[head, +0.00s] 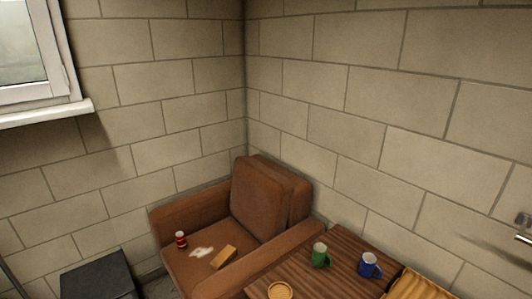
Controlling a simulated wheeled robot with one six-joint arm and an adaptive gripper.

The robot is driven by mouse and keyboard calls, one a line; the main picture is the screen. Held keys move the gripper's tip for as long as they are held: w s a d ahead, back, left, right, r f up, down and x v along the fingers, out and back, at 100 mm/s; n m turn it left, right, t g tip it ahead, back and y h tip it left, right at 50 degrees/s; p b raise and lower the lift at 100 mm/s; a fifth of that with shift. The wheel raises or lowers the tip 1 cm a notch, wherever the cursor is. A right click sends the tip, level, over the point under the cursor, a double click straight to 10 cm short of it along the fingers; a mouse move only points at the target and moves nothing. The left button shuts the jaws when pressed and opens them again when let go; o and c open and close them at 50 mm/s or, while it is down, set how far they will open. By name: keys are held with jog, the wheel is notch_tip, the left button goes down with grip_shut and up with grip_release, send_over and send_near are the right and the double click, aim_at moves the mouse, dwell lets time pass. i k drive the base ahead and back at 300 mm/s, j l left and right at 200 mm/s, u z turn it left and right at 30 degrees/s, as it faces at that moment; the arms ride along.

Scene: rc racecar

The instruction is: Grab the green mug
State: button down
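The green mug (319,255) stands upright on the wooden table (345,280), near the table's left edge beside the armchair. Its handle points to the lower right. A blue mug (369,265) stands on the same table a little to its right, apart from it. My gripper is not in view.
A brown armchair (190,217) stands in the corner, with a red can (180,239), a white patch (202,252) and a tan block (223,258) on its seat. A round yellowish dish (280,291) lies on the table's near side. A black box (97,276) stands at lower left.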

aim_at(319, 251)
jog(key=z, duration=0.4)
jog(key=i+j+z, duration=0.25)
jog(key=j+z, duration=0.55)
jog(key=j, duration=0.15)
jog(key=i+j+z, duration=0.1)
jog(key=j, duration=0.5)
jog(key=i+j, duration=0.1)
jog(key=j, duration=0.5)
jog(key=i+j+z, duration=0.15)
jog(key=j, duration=0.45)
jog(key=k, duration=0.05)
